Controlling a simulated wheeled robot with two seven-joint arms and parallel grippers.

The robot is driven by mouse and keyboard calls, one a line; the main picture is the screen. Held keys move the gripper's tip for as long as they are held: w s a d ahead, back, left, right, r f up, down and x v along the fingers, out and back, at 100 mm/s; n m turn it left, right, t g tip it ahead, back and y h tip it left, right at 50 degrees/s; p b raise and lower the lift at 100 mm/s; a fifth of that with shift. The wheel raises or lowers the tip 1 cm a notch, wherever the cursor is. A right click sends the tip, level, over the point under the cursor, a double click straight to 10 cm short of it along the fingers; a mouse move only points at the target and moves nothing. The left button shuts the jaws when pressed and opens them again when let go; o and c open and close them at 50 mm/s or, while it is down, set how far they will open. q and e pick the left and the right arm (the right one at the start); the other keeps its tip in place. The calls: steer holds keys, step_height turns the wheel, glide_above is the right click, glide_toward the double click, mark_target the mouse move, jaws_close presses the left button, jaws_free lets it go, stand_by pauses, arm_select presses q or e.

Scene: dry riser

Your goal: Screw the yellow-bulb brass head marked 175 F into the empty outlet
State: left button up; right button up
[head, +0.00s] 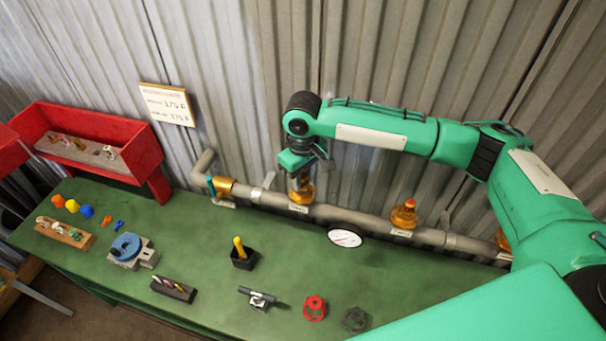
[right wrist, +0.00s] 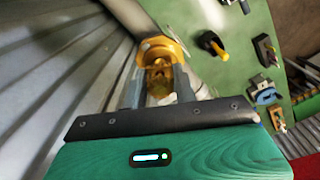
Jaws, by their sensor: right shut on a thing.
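My right gripper (head: 303,180) points down over the left outlet of the grey pipe (head: 340,215) along the wall. It is shut on a brass head (head: 302,193), which also shows between the fingers in the right wrist view (right wrist: 158,72). The head's lower end is at the brass outlet fitting (right wrist: 165,48). I cannot tell how far it is seated. Its bulb and marking are hidden by the fingers. Another brass piece (head: 404,214) with a reddish top stands on the pipe further right. My left gripper is not in view.
A sign (head: 166,104) hangs on the corrugated wall. A red open box (head: 150,160) with small heads stands at the left. The green bench (head: 210,290) holds a blue-topped vise (head: 126,246), a black cup (head: 244,258), a gauge (head: 345,238) and a red handwheel (head: 314,307).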

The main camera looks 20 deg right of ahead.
steer(key=shift+f, duration=0.35)
steer(key=m, duration=0.3)
steer(key=shift+f+m, duration=0.1)
steer(key=shift+m, duration=1.3)
steer(key=shift+m, duration=1.1)
steer(key=m, duration=0.3)
steer(key=shift+m, duration=0.3)
